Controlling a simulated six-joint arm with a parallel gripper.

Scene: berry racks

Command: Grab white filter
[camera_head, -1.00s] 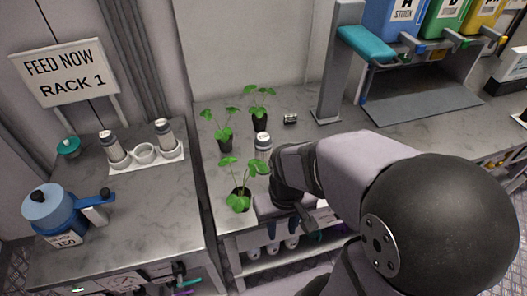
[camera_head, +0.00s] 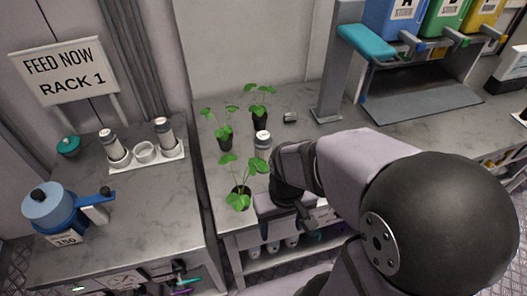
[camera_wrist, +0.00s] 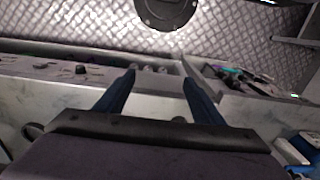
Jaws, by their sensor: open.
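I cannot tell for sure which thing is the white filter. Several white rounded cylinders (camera_head: 272,247) sit on the shelf under the plant bench. In the head view my arm hides much of the gripper, at the bench's front edge. A white capped container (camera_head: 263,146) stands upright on the bench among the plants.
Potted plants (camera_head: 239,192) stand on the bench close to my gripper. A white holder (camera_head: 147,160) with two capped cylinders and a blue vessel (camera_head: 50,212) stand on the left counter. A grey post (camera_head: 333,75) rises behind my arm.

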